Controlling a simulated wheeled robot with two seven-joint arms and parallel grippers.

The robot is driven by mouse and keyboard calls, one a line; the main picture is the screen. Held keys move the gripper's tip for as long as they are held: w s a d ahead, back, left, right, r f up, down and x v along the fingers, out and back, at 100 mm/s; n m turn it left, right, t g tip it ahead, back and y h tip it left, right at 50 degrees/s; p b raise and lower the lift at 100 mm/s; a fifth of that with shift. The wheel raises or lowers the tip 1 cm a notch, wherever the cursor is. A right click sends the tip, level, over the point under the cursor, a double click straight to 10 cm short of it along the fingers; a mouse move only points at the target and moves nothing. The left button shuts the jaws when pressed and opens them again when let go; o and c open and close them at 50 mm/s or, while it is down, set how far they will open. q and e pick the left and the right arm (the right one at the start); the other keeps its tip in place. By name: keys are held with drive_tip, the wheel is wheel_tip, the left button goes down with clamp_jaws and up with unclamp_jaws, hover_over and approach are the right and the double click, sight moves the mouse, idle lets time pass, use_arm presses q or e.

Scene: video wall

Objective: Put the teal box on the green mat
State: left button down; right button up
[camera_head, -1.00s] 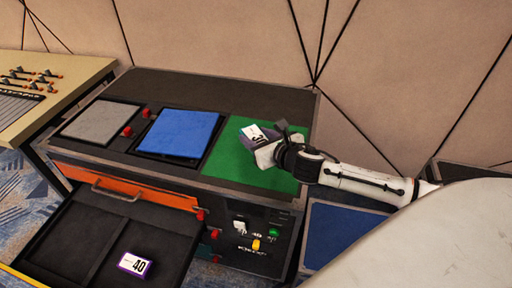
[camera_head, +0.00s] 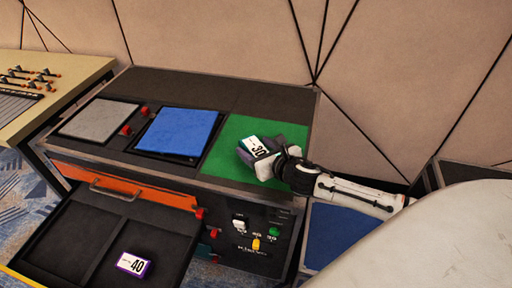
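The box with a white label reading 30 (camera_head: 254,147) shows a thin teal edge and is held tilted in my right gripper (camera_head: 264,154). The gripper is shut on it, and its fingers hide part of the box. Both are over the green mat (camera_head: 222,163), at the right of the console top. I cannot tell whether the box touches the mat. My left gripper is not in view.
A blue mat (camera_head: 178,131) and a grey mat (camera_head: 99,119) lie to the left. Red knobs stand between them. Below, an open drawer (camera_head: 73,246) holds a purple box labelled 40 (camera_head: 133,264). A wall stands behind the console.

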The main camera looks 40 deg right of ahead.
drive_tip(key=shift+r, duration=0.1)
drive_tip(key=shift+r, duration=0.15)
drive_tip(key=p+v, duration=0.1)
drive_tip(key=v, duration=1.1)
drive_tip(key=shift+s, duration=0.1)
